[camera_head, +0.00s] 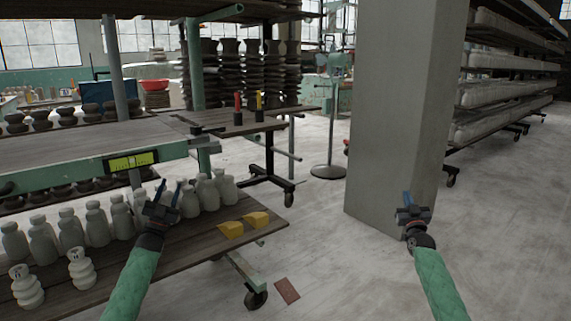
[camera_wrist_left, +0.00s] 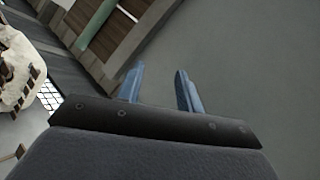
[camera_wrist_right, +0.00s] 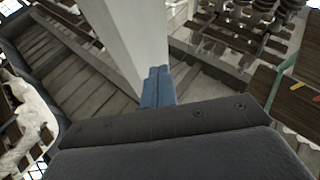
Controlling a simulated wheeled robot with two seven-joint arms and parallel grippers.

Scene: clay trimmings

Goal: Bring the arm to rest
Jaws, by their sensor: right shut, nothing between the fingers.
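My left gripper (camera_head: 168,194) is over the lower wooden shelf, in front of the row of pale bottles. Its two blue fingers stand apart with nothing between them, as the left wrist view (camera_wrist_left: 160,88) also shows. My right gripper (camera_head: 408,207) is raised in front of the lower part of the grey pillar, with no object in it. In the right wrist view its blue fingers (camera_wrist_right: 158,88) are together and empty. Both green forearms reach up from the bottom of the head view.
Pale bottles (camera_head: 97,224) and two yellow wedges (camera_head: 231,229) stand on the lower shelf (camera_head: 180,252). A grey pillar (camera_head: 388,110) rises at the centre right. A wheeled rack (camera_head: 510,100) stands at the right. A reddish tile (camera_head: 286,290) lies on the floor, which is clear at lower right.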

